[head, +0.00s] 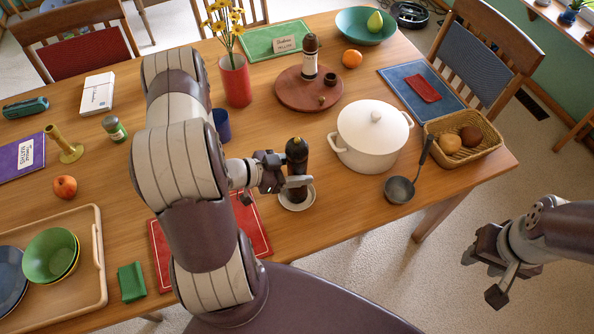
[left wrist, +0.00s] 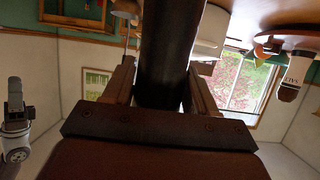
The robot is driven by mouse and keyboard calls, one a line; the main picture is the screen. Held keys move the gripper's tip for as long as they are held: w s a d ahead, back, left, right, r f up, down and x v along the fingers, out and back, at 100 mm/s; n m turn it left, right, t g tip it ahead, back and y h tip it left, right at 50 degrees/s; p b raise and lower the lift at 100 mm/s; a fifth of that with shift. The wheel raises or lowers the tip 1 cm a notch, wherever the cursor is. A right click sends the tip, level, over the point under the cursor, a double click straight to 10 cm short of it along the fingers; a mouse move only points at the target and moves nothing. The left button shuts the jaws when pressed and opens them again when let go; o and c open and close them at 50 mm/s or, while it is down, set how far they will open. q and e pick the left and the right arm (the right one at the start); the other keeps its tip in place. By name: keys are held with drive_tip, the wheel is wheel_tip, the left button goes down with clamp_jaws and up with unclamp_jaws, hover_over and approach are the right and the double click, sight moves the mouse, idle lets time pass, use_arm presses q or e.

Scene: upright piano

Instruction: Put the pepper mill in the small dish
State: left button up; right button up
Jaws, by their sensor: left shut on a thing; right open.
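The pepper mill (head: 296,153) is tall, dark and upright. My left gripper (head: 298,181) is shut around its body, and the left wrist view shows the dark shaft (left wrist: 168,50) between both fingers. The small dish (head: 307,204) is white and round and lies directly below the mill, near the table's front edge. The mill's base appears within the dish's rim; I cannot tell whether it touches the dish. My right gripper (head: 482,277) is open and empty, off the table at the lower right.
A white lidded pot (head: 372,140) stands right of the mill, with a ladle (head: 402,187) and bread basket (head: 487,155) beyond. A red mat (head: 255,232) lies left of the dish, a blue cup (head: 221,125) behind. A brown turntable (head: 290,95) carries a white-banded mill (head: 310,62).

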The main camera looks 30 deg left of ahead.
use_arm(q)
drive_tip(key=shift+w+a+f, duration=0.1)
drive_tip(key=shift+f, duration=0.65)
drive_tip(key=o, duration=1.3)
drive_tip(key=shift+r, duration=0.25)
drive_tip(key=v, duration=1.2)
